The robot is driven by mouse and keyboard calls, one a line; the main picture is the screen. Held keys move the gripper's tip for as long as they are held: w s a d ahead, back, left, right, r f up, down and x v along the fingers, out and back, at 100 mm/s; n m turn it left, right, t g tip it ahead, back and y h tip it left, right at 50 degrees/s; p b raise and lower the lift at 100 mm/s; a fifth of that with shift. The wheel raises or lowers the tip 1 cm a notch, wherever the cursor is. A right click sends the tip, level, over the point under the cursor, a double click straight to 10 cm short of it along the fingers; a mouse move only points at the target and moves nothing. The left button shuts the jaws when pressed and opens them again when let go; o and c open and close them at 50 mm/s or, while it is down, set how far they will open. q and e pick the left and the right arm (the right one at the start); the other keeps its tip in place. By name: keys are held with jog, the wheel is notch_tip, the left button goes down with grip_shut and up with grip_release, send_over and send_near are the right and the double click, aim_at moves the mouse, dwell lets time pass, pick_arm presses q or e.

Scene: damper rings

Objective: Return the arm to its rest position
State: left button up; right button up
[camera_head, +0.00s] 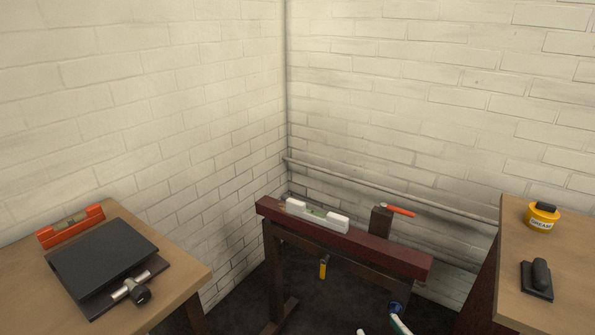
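Neither of my grippers can be made out in the head view. A small white and teal part with a dark blue end (398,319) shows at the bottom edge, right of centre, with a white piece (361,332) beside it. Both are cut off by the frame, and I cannot tell whether they belong to my arm.
A left wooden table (185,275) holds an orange level (71,227), a dark flat plate (103,253) and a metal cylinder (131,287). A red-brown trestle (365,248) carries a white level (317,215). A right table (562,263) holds a yellow grease tin (542,218) and a black handled block (538,281).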

pick_arm(q)
jog(key=s+a+g+y, duration=0.3)
jog(key=s+a, duration=0.5)
jog(key=s, duration=0.3)
jog(key=w+d+f+n+t+h+b, duration=0.2)
jog(key=w+d+f+t+h+b, duration=0.25)
jog(key=d, duration=0.45)
jog(key=w+d+f+n+t+h+b, duration=0.1)
jog(key=d+f+h+b, duration=0.3)
jog(key=d+f+b, duration=0.45)
pick_arm(e)
jog(key=s+d+f+g+h+p, duration=0.1)
jog(key=s+f+g, duration=0.3)
jog(key=f, duration=1.1)
jog(key=s+d+f+g+h+p, duration=0.1)
jog(key=s+f, duration=0.4)
jog(key=f, duration=0.9)
pick_arm(q)
notch_tip(320, 180, up, 8)
jog(key=s+a+y+p, duration=0.1)
jog(key=p, duration=1.5)
jog(key=shift+s+a+g+p, duration=0.15)
jog(key=shift+a+g+p, duration=0.05)
jog(key=shift+g+p, duration=0.15)
pick_arm(e)
notch_tip(320, 180, up, 7)
jog(key=s+d, duration=0.1)
jog(key=d, duration=0.1)
jog(key=shift+d+m, duration=0.3)
jog(key=shift+m, duration=0.1)
